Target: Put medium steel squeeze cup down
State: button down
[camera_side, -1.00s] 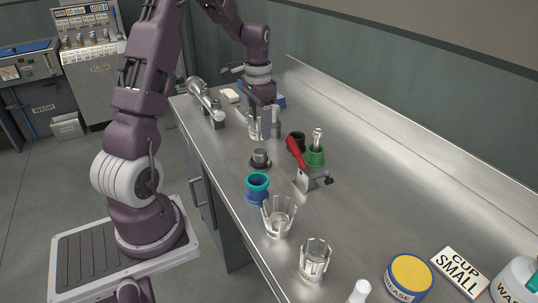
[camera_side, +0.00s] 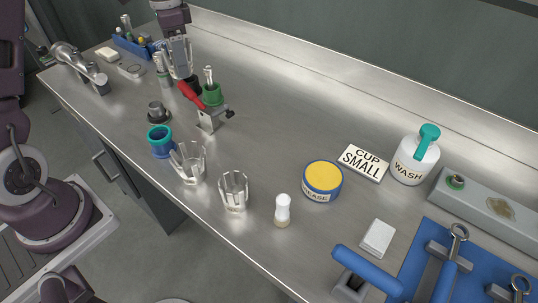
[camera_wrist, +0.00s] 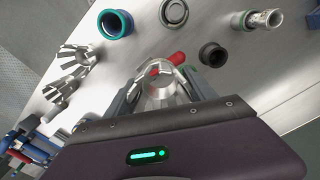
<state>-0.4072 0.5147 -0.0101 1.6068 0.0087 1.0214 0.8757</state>
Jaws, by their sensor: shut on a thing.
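My gripper (camera_side: 179,62) is at the back of the steel bench, just beyond the red-handled clamp. In the wrist view my gripper (camera_wrist: 160,88) is shut on a fluted steel cup (camera_wrist: 160,94), between its two fingers. The cup looks upright and held above the bench; any gap beneath it is hard to judge. Two other fluted steel cups stand near the front edge, one (camera_side: 189,163) beside the blue-and-teal ring and one (camera_side: 233,190) to its right. A sign reading "CUP SMALL" (camera_side: 363,162) lies farther right.
The red-handled clamp (camera_side: 208,118) with a green holder (camera_side: 212,95) and a black ring (camera_wrist: 212,54) are close to my gripper. A blue-and-teal ring (camera_side: 160,141) and a dark flanged part (camera_side: 157,112) stand in front. A grease tub (camera_side: 322,180) is at right.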

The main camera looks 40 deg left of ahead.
jog(key=w+d+m, duration=0.2)
jog(key=d+m, duration=1.1)
jog(key=d, duration=1.3)
jog(key=shift+n, duration=0.3)
jog(key=f, duration=1.4)
jog(key=shift+w+a+f, duration=0.2)
jog(key=shift+a+f, duration=0.15)
jog(key=shift+f, duration=0.35)
jog(key=shift+f, duration=0.1)
jog(key=shift+c, duration=1.5)
grip_release()
